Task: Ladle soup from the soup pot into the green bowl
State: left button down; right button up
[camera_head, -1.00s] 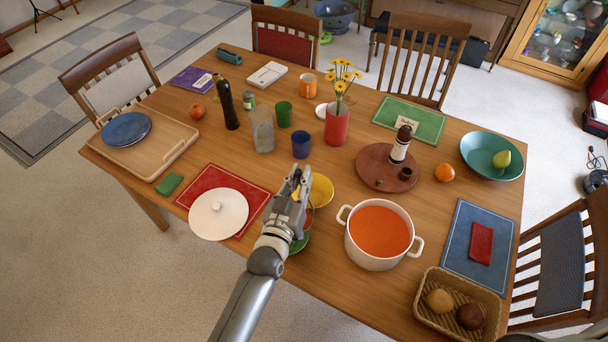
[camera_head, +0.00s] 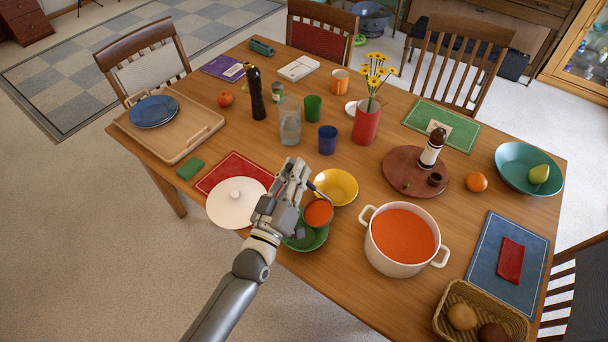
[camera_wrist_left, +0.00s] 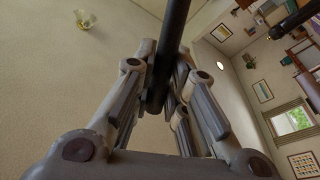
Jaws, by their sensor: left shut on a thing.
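My left gripper (camera_head: 287,190) is shut on the dark handle of the ladle (camera_head: 318,213). The handle also runs up between the fingers in the left wrist view (camera_wrist_left: 172,45). The ladle's cup is full of orange-red soup and looks level, above the green bowl (camera_head: 312,241). The green bowl is partly hidden by the cup and my gripper, so I cannot see whether soup is in it. The white two-handled soup pot (camera_head: 399,267), with orange-red soup, stands just right of the bowl. My right gripper is not in view.
A yellow bowl (camera_head: 345,181) sits just behind the ladle. A white round lid (camera_head: 236,205) lies on a red placemat (camera_head: 240,170) to the left. A wooden turntable (camera_head: 400,172) and a basket (camera_head: 450,320) are near the pot. The table's front edge is close.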

pick_arm(q)
jog(key=s+a+f+n+t+y+b, duration=0.1)
jog(key=a+f+n+t+y+b, duration=0.2)
jog(key=a+n+b, duration=0.5)
jog(key=s+a+f+n+t+y+b, duration=0.1)
jog(key=a+f+n+t+y+b, duration=0.2)
jog(key=b, duration=1.1)
jog(key=shift+s+a+f+n+y+b, duration=0.3)
jog(key=shift+a+f+n+y, duration=1.3)
jog(key=shift+a+f+n, duration=1.35)
jog(key=shift+d+r+n+y, duration=0.25)
jog(key=shift+d+n+y, duration=0.05)
jog(key=shift+n, duration=0.05)
jog(key=shift+w+a, duration=0.1)
